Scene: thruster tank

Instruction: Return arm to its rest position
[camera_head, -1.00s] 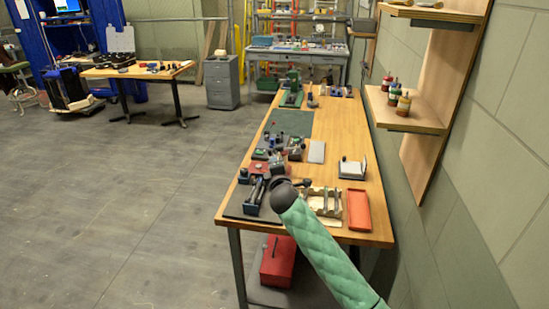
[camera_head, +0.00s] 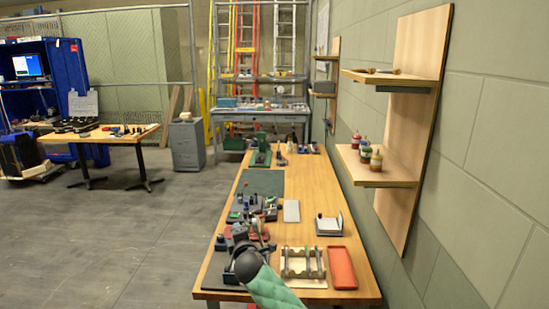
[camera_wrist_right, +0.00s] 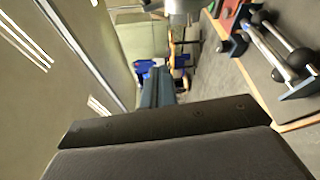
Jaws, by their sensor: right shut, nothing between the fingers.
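My right arm, in a green quilted sleeve (camera_head: 275,290), comes up from the bottom edge of the head view and ends in a dark, rounded wrist. My right gripper (camera_head: 238,270) is dark, small and partly hidden by the wrist. It is shut and empty. It shows over the near left corner of the wooden workbench (camera_head: 300,185); its height above it is hard to judge. In the right wrist view, a dark gripper block (camera_wrist_right: 180,150) fills the bottom. My left gripper is not in view.
A wooden rack (camera_head: 302,262) and a red tray (camera_head: 342,268) lie near the bench front. Rods with black balls (camera_wrist_right: 280,45) show beside the right wrist. A wooden wall shelf (camera_head: 378,167) holds small bottles (camera_head: 366,153). The floor (camera_head: 100,235) left of the bench is open.

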